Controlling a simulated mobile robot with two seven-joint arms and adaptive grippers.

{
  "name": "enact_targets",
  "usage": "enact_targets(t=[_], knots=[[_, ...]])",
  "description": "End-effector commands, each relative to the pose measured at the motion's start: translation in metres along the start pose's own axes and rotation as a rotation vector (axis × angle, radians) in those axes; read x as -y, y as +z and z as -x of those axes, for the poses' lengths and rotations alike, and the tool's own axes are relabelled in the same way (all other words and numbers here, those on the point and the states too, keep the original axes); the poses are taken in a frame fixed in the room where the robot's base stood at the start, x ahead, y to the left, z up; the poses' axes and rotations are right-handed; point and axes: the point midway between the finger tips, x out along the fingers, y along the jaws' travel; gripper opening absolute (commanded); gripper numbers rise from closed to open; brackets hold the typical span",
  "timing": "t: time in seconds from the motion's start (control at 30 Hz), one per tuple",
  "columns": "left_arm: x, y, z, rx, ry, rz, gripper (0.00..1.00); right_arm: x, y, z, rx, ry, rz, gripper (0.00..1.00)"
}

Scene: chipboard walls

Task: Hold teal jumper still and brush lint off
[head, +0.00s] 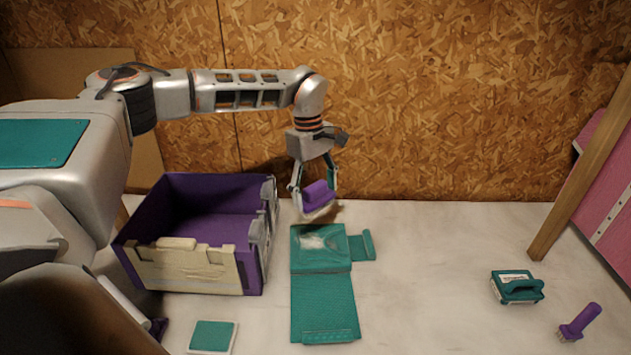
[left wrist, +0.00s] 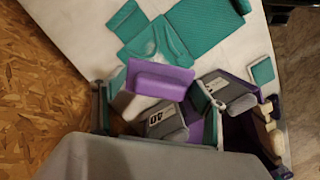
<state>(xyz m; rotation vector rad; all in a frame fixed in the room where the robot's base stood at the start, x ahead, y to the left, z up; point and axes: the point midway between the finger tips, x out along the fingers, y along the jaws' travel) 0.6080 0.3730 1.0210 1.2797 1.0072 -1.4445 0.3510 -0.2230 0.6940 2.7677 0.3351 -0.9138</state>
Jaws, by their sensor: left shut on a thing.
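The teal jumper (head: 325,300) lies flat on the pale table, one sleeve out to the right. A whitish lint patch (head: 322,241) sits on its far part. My left gripper (head: 316,188) is shut on a purple-backed brush (head: 318,195), with pale bristles below, at the jumper's far edge. I cannot tell whether the bristles touch the cloth. My right gripper is not in view.
A purple crate (head: 150,225) with a broken-looking cream front stands left of the jumper. A small teal pad (head: 212,336) lies in front of it. A teal handled block (head: 517,288) and a purple-handled tool (head: 580,323) lie at right. The table between jumper and block is clear.

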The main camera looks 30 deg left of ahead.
Motion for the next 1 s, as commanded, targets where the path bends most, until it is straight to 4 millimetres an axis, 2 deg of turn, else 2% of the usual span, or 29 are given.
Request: enact_targets(t=[0.5,0.7,1.0], knots=[[0.0,-0.006,-0.055,0.0,-0.002,-0.001,0.55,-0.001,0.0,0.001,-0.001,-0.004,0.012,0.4],[0.0,-0.008,-0.065,0.0,-0.001,-0.001,0.55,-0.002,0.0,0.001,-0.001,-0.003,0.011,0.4],[0.0,-0.008,-0.067,0.0,0.0,0.0,0.55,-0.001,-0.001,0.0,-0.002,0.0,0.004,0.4]])
